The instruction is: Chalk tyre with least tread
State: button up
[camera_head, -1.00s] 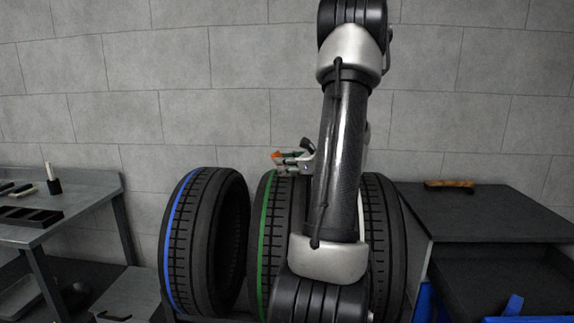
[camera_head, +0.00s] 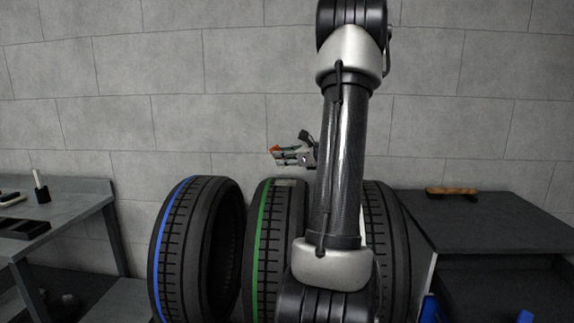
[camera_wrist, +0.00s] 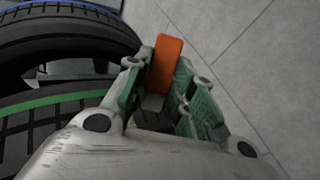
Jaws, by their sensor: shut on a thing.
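Three black tyres stand upright in a row: a blue-striped tyre (camera_head: 203,250) at left, a green-striped tyre (camera_head: 264,240) in the middle, and a white-striped tyre (camera_head: 388,240) at right, partly hidden behind my arm. A pale grey patch shows on top of the green-striped tyre. My gripper (camera_head: 280,154) is above that tyre, apart from it, shut on an orange stick (camera_head: 274,150), apparently chalk. The wrist view shows the orange stick (camera_wrist: 166,62) between the fingers, with the green-striped tyre (camera_wrist: 50,115) and the blue-striped tyre (camera_wrist: 60,35) to the left.
A grey table (camera_head: 80,208) at left holds a dark tray (camera_head: 22,229) and a white-handled brush-like tool (camera_head: 40,187). A dark cabinet (camera_head: 500,215) at right carries a wooden-handled brush (camera_head: 451,191). A block wall stands behind; the space above the tyres is free.

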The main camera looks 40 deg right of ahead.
jog(key=shift+r, duration=2.35)
jog(key=s+a+r+m, duration=0.2)
jog(key=s+a+r, duration=0.2)
jog(key=s+r, duration=0.15)
notch_tip(320, 180, down, 7)
jog(key=shift+s+r+h, duration=0.15)
jog(key=shift+r+h, duration=0.05)
jog(key=shift+h, duration=0.2)
